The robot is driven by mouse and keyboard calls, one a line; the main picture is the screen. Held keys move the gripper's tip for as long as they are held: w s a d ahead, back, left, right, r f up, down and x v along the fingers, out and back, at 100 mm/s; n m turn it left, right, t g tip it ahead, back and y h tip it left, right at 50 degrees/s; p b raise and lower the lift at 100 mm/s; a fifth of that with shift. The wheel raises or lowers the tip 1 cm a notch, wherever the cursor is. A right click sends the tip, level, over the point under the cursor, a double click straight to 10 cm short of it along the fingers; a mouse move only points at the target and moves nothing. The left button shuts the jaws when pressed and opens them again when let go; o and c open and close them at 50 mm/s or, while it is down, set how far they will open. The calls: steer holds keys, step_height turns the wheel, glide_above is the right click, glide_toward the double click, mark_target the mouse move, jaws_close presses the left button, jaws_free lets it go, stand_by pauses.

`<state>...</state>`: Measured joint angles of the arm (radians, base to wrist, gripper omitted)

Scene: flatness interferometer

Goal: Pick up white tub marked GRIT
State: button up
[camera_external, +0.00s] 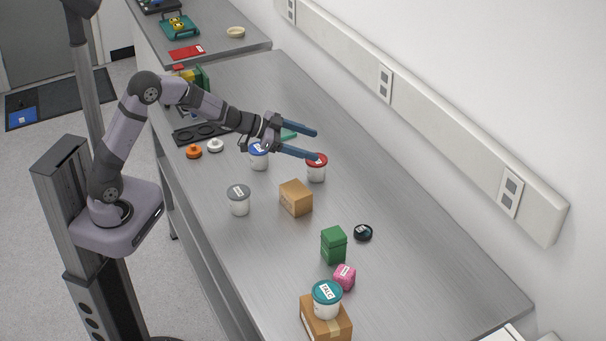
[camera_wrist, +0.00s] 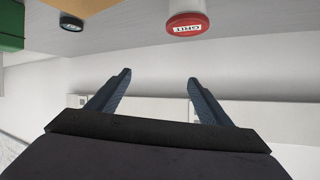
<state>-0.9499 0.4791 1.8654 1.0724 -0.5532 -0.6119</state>
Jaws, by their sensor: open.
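The white tub marked GRIT (camera_external: 317,174) has a red lid and stands upright on the steel bench. In the wrist view its red lid (camera_wrist: 188,27) with the GRIT label shows at the top, beyond the fingertips and right of centre. My gripper (camera_external: 315,145) is open with blue fingers, empty, and pointing toward the wall side. In the outside view one fingertip appears just over the tub's lid; I cannot tell the exact height gap. In the wrist view my fingers (camera_wrist: 158,78) are apart with nothing between them.
A blue-lidded tub (camera_external: 259,162) stands partly behind my gripper.

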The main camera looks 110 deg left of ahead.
steer(key=s+a+f+t+h, duration=0.2)
steer(key=s+a+f+t, duration=0.1)
steer(key=s+a, duration=0.25)
glide_toward(317, 163)
steer(key=w+a, duration=0.1)
steer(key=a+f, duration=0.1)
steer(key=shift+w+a+f+m+b, duration=0.15)
steer(key=shift+w+a+m+b, duration=0.15)
steer(key=shift+w+a+m, duration=0.1)
steer(key=shift+f, duration=0.5)
steer(key=shift+p+x, duration=0.35)
steer(key=shift+x, duration=0.7)
steer(key=shift+w+p, duration=0.35)
steer(key=shift+w, duration=0.05)
steer(key=shift+f+p+x, duration=0.1)
steer(key=shift+p+x, duration=0.35)
steer(key=shift+x, duration=0.65)
steer(key=shift+f+p+x, duration=0.15)
steer(key=shift+p+x, duration=0.25)
steer(key=shift+x, duration=0.7)
steer(key=shift+r, duration=0.1)
steer(key=c, duration=1.3)
